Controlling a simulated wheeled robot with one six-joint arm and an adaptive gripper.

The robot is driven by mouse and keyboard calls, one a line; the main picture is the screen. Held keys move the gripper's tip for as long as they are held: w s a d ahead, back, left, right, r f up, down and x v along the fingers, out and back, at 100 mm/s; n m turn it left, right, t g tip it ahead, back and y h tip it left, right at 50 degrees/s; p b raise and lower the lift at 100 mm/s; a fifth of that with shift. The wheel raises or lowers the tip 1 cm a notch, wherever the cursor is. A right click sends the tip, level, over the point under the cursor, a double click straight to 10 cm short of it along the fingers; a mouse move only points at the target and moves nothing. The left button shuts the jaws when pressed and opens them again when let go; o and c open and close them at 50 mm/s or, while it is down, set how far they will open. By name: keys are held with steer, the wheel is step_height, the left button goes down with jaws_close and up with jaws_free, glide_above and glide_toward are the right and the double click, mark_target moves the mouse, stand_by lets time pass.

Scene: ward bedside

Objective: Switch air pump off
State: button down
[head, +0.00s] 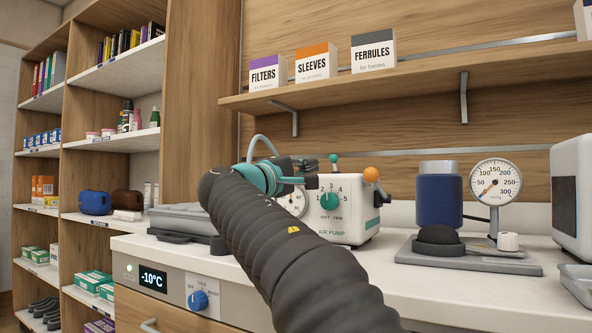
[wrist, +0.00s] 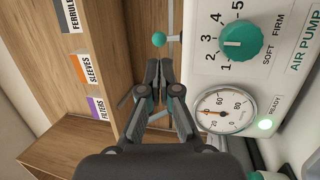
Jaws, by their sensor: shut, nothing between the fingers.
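The white air pump (head: 352,222) stands on the counter and fills the right of the wrist view (wrist: 290,93). Its green dial (head: 329,201) points near 3 in the wrist view (wrist: 240,42). A lever with a teal ball (head: 334,158) rises from the pump's top; the ball (wrist: 158,40) is just beyond my fingertips in the wrist view.
An orange-knobbed part (head: 371,174) is on the pump's right side. A wall shelf (head: 420,79) with FILTERS, SLEEVES and FERRULES boxes hangs above. A blue cylinder (head: 440,200) and a dial gauge (head: 496,184) stand to the right. My arm covers the counter's middle.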

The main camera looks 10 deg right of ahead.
mark_target(331, 159)
steer(key=x, duration=0.6)
steer(key=shift+w+d+p, duration=0.15)
steer(key=shift+p, duration=0.2)
steer(key=shift+r, duration=0.2)
steer(key=shift+r+p, duration=0.1)
steer(key=shift+p, duration=0.8)
